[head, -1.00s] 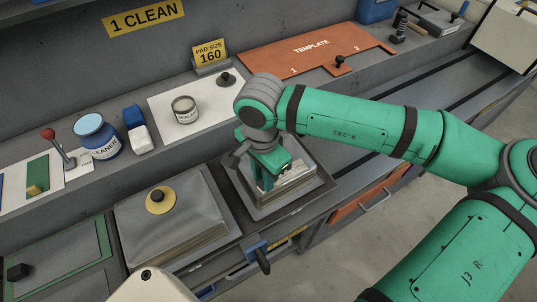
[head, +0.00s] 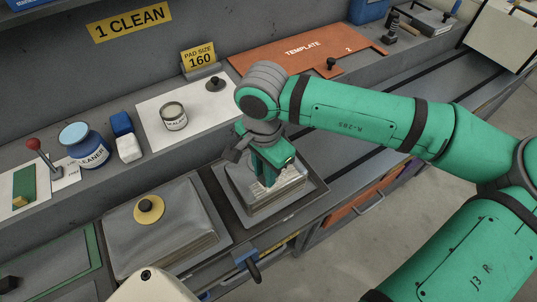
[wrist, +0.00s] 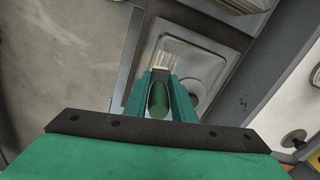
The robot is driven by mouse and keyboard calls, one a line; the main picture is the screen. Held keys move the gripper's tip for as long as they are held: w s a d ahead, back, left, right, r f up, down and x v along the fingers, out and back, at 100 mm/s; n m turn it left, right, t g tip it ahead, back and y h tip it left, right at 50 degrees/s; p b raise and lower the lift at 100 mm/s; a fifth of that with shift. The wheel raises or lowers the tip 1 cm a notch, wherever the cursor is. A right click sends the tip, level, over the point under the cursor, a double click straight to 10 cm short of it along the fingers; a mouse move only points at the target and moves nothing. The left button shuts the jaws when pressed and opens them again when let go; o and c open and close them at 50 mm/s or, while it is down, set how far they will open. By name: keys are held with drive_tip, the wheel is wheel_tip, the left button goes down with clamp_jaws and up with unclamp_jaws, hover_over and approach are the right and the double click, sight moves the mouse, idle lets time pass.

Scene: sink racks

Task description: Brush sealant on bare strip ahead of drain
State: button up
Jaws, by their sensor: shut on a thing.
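My gripper (wrist: 159,88) is shut on a green-handled brush (wrist: 158,98). I cannot tell whether the tip touches the metal. An open sealant tin (head: 174,117) stands on a white sheet.
A knobbed lid (head: 215,84) lies behind the tin. A cleaner jar (head: 83,146) and blue and white blocks (head: 127,143) stand to the left. A stack with a yellow knobbed disc (head: 148,210) is left of the tray. An orange template (head: 295,50) lies behind.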

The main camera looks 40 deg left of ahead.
sight(264, 180)
drive_tip(key=shift+s+r, duration=0.15)
drive_tip(key=shift+r, duration=0.8)
drive_tip(key=shift+s+r, duration=0.1)
drive_tip(key=shift+r, duration=1.75)
drive_tip(key=shift+w+r, duration=0.15)
drive_tip(key=shift+w, duration=0.05)
drive_tip(key=shift+d, duration=0.15)
drive_tip(key=shift+s, duration=0.2)
